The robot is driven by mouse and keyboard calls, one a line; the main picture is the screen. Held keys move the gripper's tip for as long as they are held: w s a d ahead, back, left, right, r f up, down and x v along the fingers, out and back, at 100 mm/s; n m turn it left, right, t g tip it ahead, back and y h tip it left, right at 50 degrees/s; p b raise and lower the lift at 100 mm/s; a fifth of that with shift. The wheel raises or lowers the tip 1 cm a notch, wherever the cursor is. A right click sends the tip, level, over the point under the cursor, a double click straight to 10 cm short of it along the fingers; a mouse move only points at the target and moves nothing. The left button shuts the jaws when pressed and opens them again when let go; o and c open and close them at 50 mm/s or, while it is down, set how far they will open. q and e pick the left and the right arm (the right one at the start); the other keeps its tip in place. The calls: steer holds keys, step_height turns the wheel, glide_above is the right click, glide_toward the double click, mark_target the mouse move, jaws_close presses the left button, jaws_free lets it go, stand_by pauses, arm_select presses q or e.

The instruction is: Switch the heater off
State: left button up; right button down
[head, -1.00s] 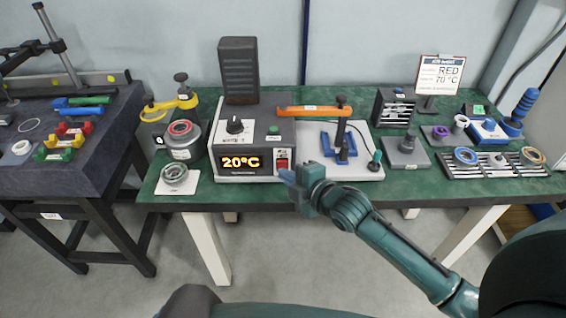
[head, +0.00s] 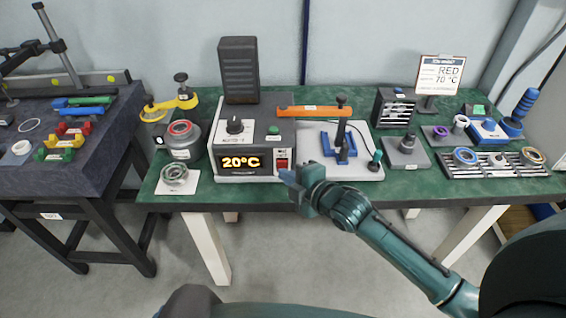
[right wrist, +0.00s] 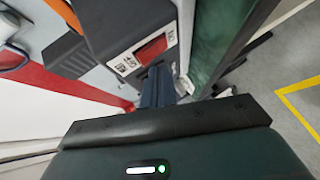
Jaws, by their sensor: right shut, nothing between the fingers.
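The heater (head: 255,137) is a grey and black box on the green table, with a knob, a green button and a lit display reading 20°C. Its red rocker switch (head: 283,161) is on the front face at the right of the display. The switch also shows in the right wrist view (right wrist: 152,48), in a white labelled plate. My right gripper (head: 285,174) is shut and empty, just below and in front of the switch. In the right wrist view its fingers (right wrist: 158,82) point at the area under the switch; I cannot tell whether they touch the heater. My left gripper is not in view.
An orange lever (head: 312,111) reaches over a white base plate right of the heater. A metal pot (head: 184,150) and a ring on a white card (head: 175,178) stand left of it. The floor in front of the table is clear.

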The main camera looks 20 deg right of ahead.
steer(key=shift+w+d+r, duration=0.1)
steer(key=shift+w, duration=0.25)
steer(key=shift+w+d, duration=0.1)
steer(key=shift+w, duration=0.25)
stand_by(0.6)
steer(key=shift+s, duration=0.1)
steer(key=shift+s+a+p, duration=0.25)
steer(key=shift+s+p, duration=0.4)
